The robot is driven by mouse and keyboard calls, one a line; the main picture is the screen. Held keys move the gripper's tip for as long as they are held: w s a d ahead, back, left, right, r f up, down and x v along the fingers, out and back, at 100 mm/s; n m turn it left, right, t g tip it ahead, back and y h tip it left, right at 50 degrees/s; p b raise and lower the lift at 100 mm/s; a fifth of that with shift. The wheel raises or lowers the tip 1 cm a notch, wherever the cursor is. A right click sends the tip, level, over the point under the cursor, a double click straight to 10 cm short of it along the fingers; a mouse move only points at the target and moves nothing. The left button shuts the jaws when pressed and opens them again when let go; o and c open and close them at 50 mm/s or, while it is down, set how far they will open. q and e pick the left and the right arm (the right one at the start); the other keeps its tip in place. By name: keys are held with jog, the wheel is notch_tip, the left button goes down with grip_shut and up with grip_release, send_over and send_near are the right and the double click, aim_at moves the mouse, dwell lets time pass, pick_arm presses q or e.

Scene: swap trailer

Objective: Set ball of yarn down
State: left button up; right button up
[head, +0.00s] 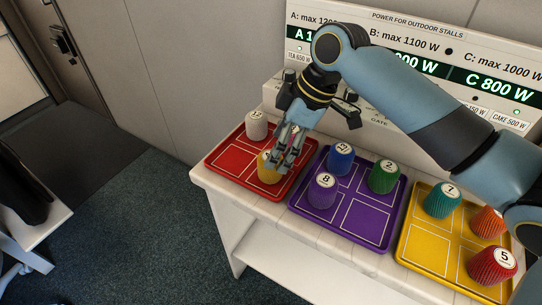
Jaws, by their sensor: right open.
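A yellow ball of yarn (268,172) with a white top stands in the front part of the red tray (229,172). My right gripper (283,163) is open over the tray, pointing down. Its fingers are at or just above the yellow ball and partly cover it; I cannot tell whether they touch it. A white ball of yarn marked 12 (256,125) stands in the back left part of the same tray. Another white top shows behind the gripper, mostly hidden. My left gripper is out of view.
The purple tray (350,231) holds blue, green and purple balls. The yellow tray (427,244) at the right holds teal, orange and red ones. A display panel (455,58) stands behind. Bare squares show in the purple and yellow trays.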

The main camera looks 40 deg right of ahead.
jog(key=v, duration=0.6)
jog(key=shift+r, duration=0.25)
jog(key=shift+s+f, duration=0.1)
